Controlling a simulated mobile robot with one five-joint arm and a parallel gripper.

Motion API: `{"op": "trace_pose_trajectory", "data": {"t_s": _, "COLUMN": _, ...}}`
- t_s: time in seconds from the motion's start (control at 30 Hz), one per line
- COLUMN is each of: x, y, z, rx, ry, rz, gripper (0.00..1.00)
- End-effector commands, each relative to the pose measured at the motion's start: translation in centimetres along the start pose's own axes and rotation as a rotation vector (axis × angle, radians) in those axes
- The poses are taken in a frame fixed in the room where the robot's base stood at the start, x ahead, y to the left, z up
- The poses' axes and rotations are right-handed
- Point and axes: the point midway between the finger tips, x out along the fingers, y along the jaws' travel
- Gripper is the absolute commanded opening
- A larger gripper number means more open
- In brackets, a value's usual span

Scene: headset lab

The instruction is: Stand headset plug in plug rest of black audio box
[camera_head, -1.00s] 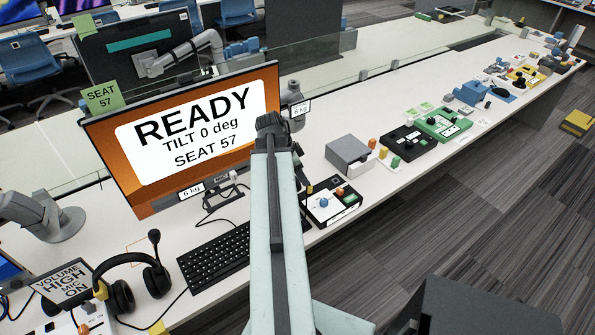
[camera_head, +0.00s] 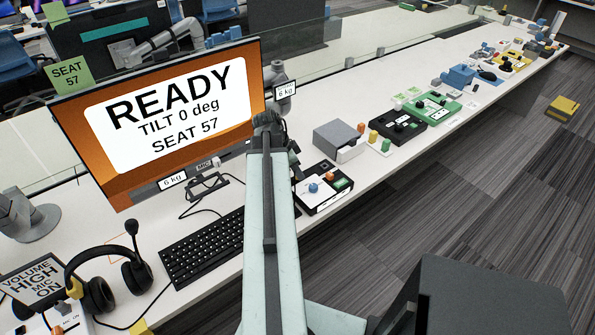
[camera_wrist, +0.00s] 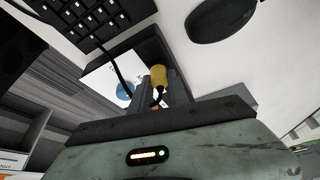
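The black audio box (camera_head: 318,203) lies on the desk right of the keyboard, with a pale top panel, a blue knob and orange and green parts. In the head view my arm hides my gripper. In the wrist view my gripper (camera_wrist: 161,88) has its fingers on either side of the yellow headset plug (camera_wrist: 158,75) and appears shut on it. The box's pale panel (camera_wrist: 100,70) and blue knob show beyond the fingers, with a black cable crossing them. The headset (camera_head: 100,292) lies at the lower left. I cannot make out the plug rest.
A monitor (camera_head: 165,115) reading READY stands behind the keyboard (camera_head: 203,247). A grey box (camera_head: 340,138) and further black and green boxes (camera_head: 435,107) line the desk to the right. The desk's front edge runs close beside the audio box.

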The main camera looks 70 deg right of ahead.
Motion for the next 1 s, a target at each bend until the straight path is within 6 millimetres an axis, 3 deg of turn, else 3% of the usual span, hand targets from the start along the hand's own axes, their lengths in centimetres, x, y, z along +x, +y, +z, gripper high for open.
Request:
{"op": "trace_pose_trajectory", "data": {"t_s": 0.53, "x": -0.3, "y": 0.0, "z": -0.1, "rx": 0.000, "ry": 0.000, "rz": 0.000, "gripper": 0.00}}
{"op": "trace_pose_trajectory", "data": {"t_s": 1.0, "x": -4.4, "y": 0.0, "z": -1.9, "rx": 0.001, "ry": 0.000, "rz": 0.001, "gripper": 0.00}}
